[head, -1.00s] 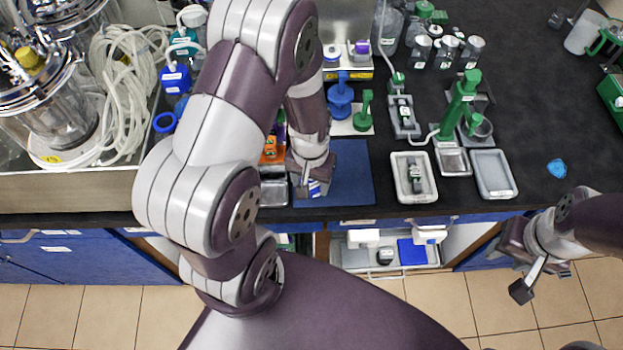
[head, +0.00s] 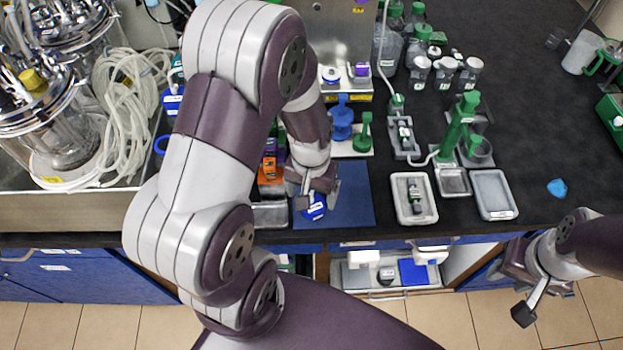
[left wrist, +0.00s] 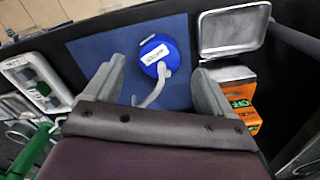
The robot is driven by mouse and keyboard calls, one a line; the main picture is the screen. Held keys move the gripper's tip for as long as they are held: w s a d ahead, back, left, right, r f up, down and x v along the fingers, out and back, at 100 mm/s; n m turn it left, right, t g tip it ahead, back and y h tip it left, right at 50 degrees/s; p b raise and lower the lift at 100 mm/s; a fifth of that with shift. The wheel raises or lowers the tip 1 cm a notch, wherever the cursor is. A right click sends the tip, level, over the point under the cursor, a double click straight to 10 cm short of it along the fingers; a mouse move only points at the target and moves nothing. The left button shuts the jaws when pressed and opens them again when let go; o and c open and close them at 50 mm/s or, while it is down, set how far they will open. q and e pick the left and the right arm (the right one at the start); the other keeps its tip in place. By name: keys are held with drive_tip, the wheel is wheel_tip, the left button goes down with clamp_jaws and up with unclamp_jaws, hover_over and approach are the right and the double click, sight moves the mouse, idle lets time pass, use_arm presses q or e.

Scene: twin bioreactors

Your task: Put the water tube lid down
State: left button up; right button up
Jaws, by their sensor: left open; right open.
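The water tube lid is a round blue cap with a white label and a short pale tube. It lies on the dark blue mat (head: 352,200) near the front edge of the bench. The lid (head: 316,207) shows just below my left gripper (head: 318,190). In the left wrist view the lid (left wrist: 158,52) sits between and beyond the open fingers of my left gripper (left wrist: 155,90), apart from both. The pale tube points back toward the gripper. My right gripper (head: 515,290) is open and empty in front of the bench at the right.
An empty metal tray (head: 270,215) and orange boxes (head: 270,172) stand just left of the mat. A white tray (head: 414,198) with a small device lies to its right. Blue and green stands are behind. The mat's right part is clear.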

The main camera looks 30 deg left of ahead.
use_arm(q)
drive_tip(key=s+d+r+m+t, duration=0.1)
drive_tip(key=s+d+r+m, duration=0.1)
drive_tip(key=r, duration=0.7)
drive_tip(key=shift+s+d, duration=0.4)
drive_tip(key=shift+d, duration=0.1)
drive_tip(key=shift+w+f, duration=0.1)
